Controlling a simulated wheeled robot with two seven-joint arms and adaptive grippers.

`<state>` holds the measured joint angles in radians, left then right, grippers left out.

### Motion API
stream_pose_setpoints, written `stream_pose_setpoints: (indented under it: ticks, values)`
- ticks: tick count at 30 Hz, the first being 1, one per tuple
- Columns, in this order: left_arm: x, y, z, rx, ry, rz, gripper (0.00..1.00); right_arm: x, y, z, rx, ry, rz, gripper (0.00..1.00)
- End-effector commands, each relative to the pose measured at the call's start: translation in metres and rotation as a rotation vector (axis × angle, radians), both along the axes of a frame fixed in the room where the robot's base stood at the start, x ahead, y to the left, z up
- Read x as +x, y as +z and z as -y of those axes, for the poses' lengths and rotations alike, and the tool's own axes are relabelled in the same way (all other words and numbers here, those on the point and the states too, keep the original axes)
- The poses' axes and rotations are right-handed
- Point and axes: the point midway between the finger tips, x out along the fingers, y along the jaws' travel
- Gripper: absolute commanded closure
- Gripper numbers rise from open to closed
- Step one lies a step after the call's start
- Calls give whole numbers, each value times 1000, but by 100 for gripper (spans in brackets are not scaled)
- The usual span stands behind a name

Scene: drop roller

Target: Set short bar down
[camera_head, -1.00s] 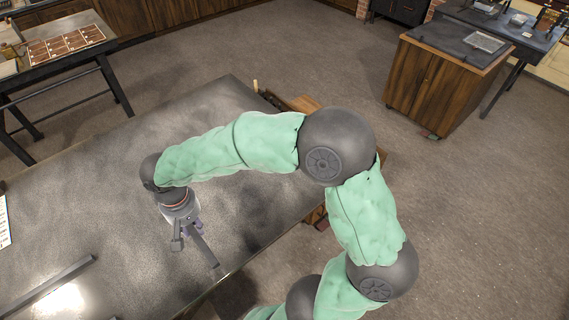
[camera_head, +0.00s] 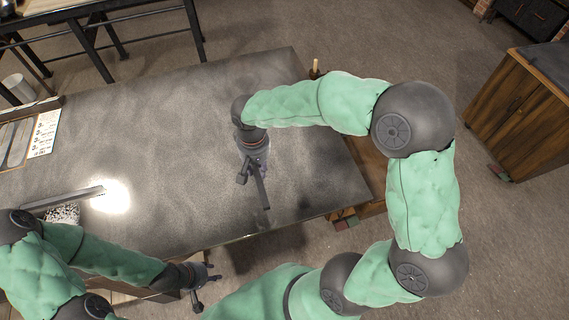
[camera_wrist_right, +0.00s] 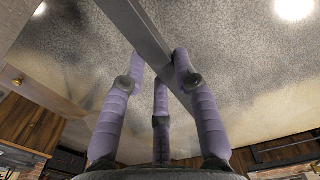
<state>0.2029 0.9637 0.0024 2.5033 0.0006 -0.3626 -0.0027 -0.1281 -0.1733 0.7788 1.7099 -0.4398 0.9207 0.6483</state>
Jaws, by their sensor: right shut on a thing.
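The short bar (camera_head: 263,192) is a slim dark grey bar held by my right gripper (camera_head: 254,172) over the right part of the grey table (camera_head: 180,130). In the right wrist view the bar (camera_wrist_right: 150,38) runs diagonally between the purple fingers of the right gripper (camera_wrist_right: 160,75), which are closed around it. The mottled tabletop shows behind it. I cannot tell whether the bar touches the table. My left gripper (camera_head: 207,284) is at the table's near edge with its fingers spread, and nothing shows between them.
A longer grey bar (camera_head: 62,199) lies at the table's left, near a container of speckled bits (camera_head: 63,214). A printed sheet (camera_head: 44,133) lies at the far left. The middle of the tabletop is clear. A wooden cabinet (camera_head: 515,110) stands off to the right.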

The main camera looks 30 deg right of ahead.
Motion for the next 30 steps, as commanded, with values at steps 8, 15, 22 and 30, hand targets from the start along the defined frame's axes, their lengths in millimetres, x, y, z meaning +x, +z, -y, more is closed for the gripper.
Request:
stream_pose_setpoints:
  ticks: [8,15,22,30]
  values:
    - [0,-2,0,0,0,0,60,19,-23,52,1,-9,1,100]
    - [0,-4,0,0,0,0,60,32,-54,86,0,-5,1,100]
    - [0,-6,0,0,0,0,60,39,-78,104,0,-3,1,100]
    - [0,-7,0,0,0,0,60,42,-89,114,-1,-3,3,100]
